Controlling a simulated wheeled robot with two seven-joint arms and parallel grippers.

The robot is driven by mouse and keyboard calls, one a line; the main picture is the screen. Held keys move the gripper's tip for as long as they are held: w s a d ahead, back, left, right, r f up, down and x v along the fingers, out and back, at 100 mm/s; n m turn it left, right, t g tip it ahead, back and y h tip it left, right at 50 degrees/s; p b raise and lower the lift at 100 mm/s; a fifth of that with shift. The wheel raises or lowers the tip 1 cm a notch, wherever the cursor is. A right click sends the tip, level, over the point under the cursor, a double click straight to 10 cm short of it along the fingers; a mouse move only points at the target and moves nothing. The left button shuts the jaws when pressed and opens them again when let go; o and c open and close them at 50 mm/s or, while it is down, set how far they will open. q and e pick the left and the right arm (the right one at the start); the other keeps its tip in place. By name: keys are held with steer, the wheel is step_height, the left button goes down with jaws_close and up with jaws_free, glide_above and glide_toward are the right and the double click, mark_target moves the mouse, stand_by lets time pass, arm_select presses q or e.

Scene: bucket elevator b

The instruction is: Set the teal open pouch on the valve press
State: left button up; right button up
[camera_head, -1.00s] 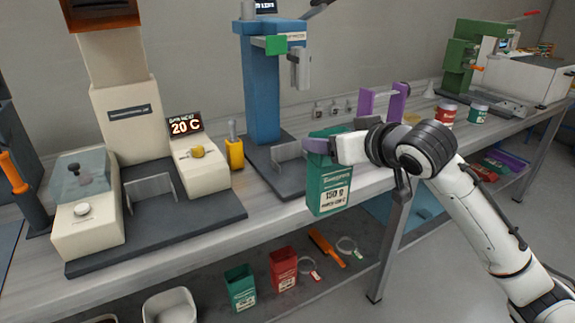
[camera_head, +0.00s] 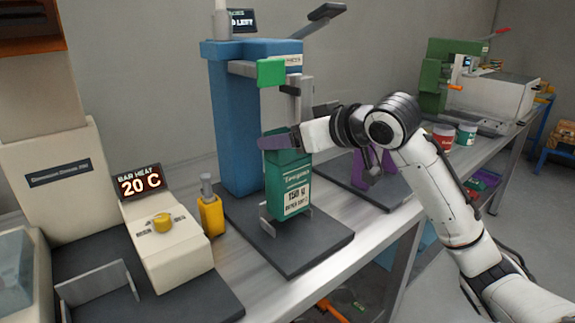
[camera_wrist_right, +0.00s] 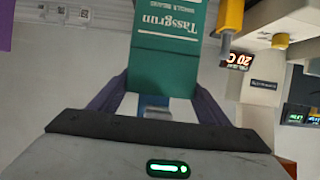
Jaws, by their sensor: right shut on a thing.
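The teal pouch (camera_head: 288,190) hangs upright from my right gripper (camera_head: 280,143), whose purple fingers are shut on its upper part. The pouch also shows in the right wrist view (camera_wrist_right: 168,45), between the fingers (camera_wrist_right: 160,95). The valve press is the blue machine (camera_head: 232,120) with a dark base plate (camera_head: 320,250). The pouch is over this plate, at the grey bracket (camera_head: 268,222), parts of which show on both sides of its lower end. I cannot tell whether its bottom touches the plate. My left gripper is not in view.
A cream heat sealer (camera_head: 170,235) reading 20 C and a yellow-bodied tool (camera_head: 211,215) stand left of the press. A purple fixture (camera_head: 368,165) stands behind my right forearm. Red (camera_head: 443,136) and teal (camera_head: 467,135) tins stand further right.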

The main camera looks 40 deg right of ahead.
mark_target(290, 154)
steer(key=shift+f+b, duration=0.45)
steer(key=shift+f, duration=1.45)
steer(key=shift+f, duration=0.15)
steer(key=o, duration=0.8)
steer(key=shift+r, duration=0.2)
steer(key=a+v, duration=0.1)
steer(key=v, duration=1)
steer(key=shift+s+d, duration=0.4)
steer(key=shift+d, duration=0.05)
